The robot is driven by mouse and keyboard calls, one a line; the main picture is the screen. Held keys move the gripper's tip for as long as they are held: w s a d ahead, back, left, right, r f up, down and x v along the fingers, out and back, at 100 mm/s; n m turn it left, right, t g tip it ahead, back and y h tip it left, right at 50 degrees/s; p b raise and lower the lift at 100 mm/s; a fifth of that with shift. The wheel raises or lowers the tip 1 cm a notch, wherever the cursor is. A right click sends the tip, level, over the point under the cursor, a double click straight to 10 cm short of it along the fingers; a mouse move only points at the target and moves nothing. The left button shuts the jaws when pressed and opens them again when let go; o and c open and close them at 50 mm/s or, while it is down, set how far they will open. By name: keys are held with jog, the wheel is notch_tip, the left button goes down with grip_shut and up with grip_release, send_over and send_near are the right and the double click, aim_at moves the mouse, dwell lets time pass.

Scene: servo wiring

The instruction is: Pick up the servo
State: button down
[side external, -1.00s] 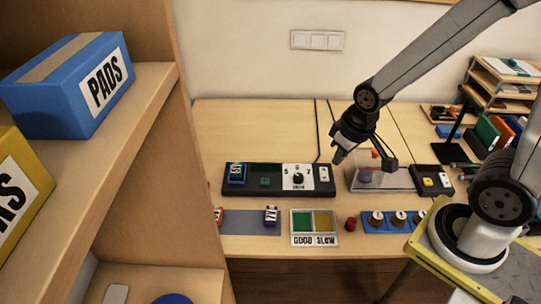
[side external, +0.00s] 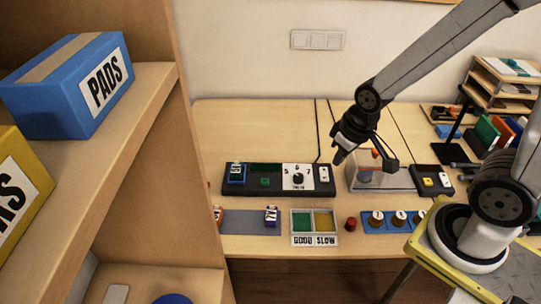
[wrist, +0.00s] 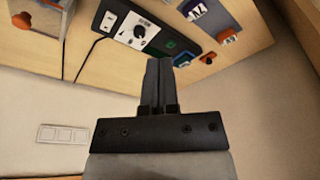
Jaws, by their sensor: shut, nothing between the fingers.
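Two small labelled parts that look like servos lie on the grey mat (side external: 245,224) at the front of the desk. One is dark purple (side external: 271,215) at the mat's right end. The other is reddish (side external: 218,214) at its left end, partly hidden by the shelf. A blue labelled part (side external: 236,174) sits at the left end of the black tester (side external: 262,190). I cannot tell which is the task's servo. My gripper (side external: 338,157) is in the air above and behind the tester's right end, apart from all of these. In the wrist view its fingers (wrist: 158,72) are shut and empty.
A clear box (side external: 385,181) stands right of the tester. A tray with green and yellow pads (side external: 315,241), a red knob (side external: 351,224) and a blue strip of round parts (side external: 386,229) line the front. A wooden shelf (side external: 150,110) fills the left. The desk behind the tester is clear.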

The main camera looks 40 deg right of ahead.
dwell(0.3)
grip_release()
dwell(0.3)
jog(key=m+t+y, duration=0.7)
jog(key=m+y, duration=0.3)
jog(key=m, duration=1.7)
send_near(241, 168)
jog(key=x, duration=0.3)
jog(key=shift+r, duration=0.1)
jog(key=shift+x, duration=1.3)
